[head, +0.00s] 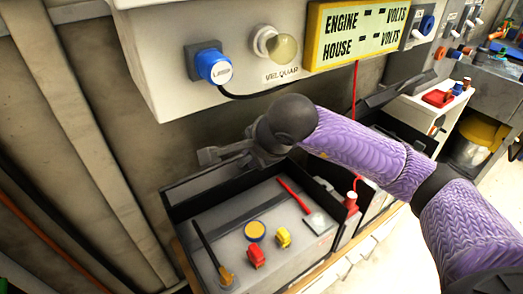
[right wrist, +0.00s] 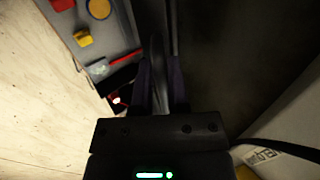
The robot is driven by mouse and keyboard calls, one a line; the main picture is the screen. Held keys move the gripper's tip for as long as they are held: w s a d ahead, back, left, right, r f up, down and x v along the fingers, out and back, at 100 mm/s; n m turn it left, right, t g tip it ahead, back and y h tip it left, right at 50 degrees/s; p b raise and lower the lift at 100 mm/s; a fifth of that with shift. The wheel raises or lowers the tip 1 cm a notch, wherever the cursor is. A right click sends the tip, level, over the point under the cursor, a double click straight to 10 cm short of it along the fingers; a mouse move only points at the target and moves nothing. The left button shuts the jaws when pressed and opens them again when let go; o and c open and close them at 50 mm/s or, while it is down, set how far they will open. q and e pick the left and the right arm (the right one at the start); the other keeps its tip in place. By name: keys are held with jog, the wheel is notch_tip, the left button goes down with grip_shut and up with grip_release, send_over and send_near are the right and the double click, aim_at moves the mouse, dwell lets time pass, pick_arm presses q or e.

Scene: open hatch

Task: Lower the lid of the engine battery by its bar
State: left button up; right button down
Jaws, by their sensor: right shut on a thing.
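The engine battery (head: 215,235) is a grey-topped box in a dark case below the panel, in the lower middle of the head view. Its dark lid (head: 188,192) stands raised along the back edge, partly hidden by my arm. My right gripper (head: 212,155) is at the top of the lid, with its fingers pointing left. In the right wrist view, the right gripper (right wrist: 159,95) is shut on a dark upright bar (right wrist: 157,62). The join of bar and lid is too dark to make out. My left gripper is not in view.
A white panel (head: 160,60) with a blue knob (head: 213,67) and a yellow voltage sign (head: 357,32) overhangs the battery. A cable hangs under the panel. Red and yellow caps (head: 256,256) stand on the battery top. Another open battery box sits to the right, behind my arm.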

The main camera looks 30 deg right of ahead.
jog(key=s+f+t+b, duration=0.1)
jog(key=s+f+b, duration=0.4)
jog(key=b, duration=0.3)
jog(key=shift+s+d+f, duration=0.2)
jog(key=shift+s+f, duration=0.05)
jog(key=shift+f, duration=0.4)
jog(key=c, duration=1)
grip_release()
jog(key=shift+s+r+p, duration=0.2)
jog(key=shift+r+p, duration=0.1)
jog(key=shift+p, duration=0.3)
jog(key=shift+c, duration=0.2)
jog(key=o, duration=0.4)
jog(key=shift+w, duration=0.1)
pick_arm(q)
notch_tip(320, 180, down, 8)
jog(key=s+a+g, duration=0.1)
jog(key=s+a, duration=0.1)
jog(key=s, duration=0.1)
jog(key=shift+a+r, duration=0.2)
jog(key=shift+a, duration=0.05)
